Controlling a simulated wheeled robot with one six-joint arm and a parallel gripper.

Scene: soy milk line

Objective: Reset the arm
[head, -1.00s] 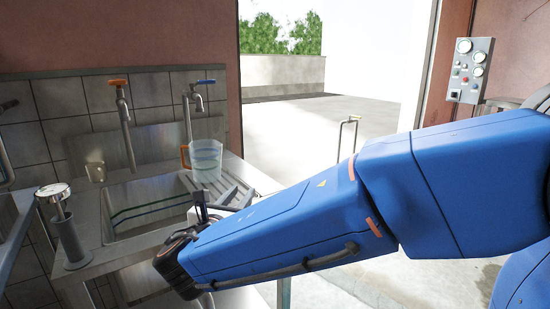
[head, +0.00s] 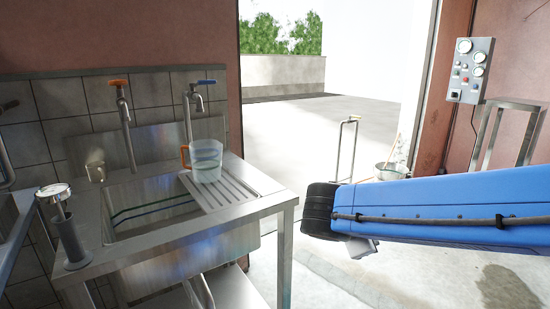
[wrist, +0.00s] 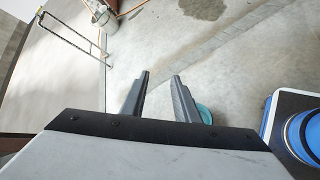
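My blue arm reaches in from the right in the head view, clear of the sink. My gripper's fingers are hard to make out there, with only a pale part showing below the dark wrist. In the wrist view my gripper (wrist: 160,75) is open, with bare concrete floor between its two dark fingers and nothing held.
A clear jug (head: 207,161) with an orange handle stands on the drainboard of the steel sink (head: 262,206). A metal hoop stand (head: 337,150) and a bucket (wrist: 104,17) are near the doorway. A teal item (wrist: 205,114) is partly hidden behind a finger.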

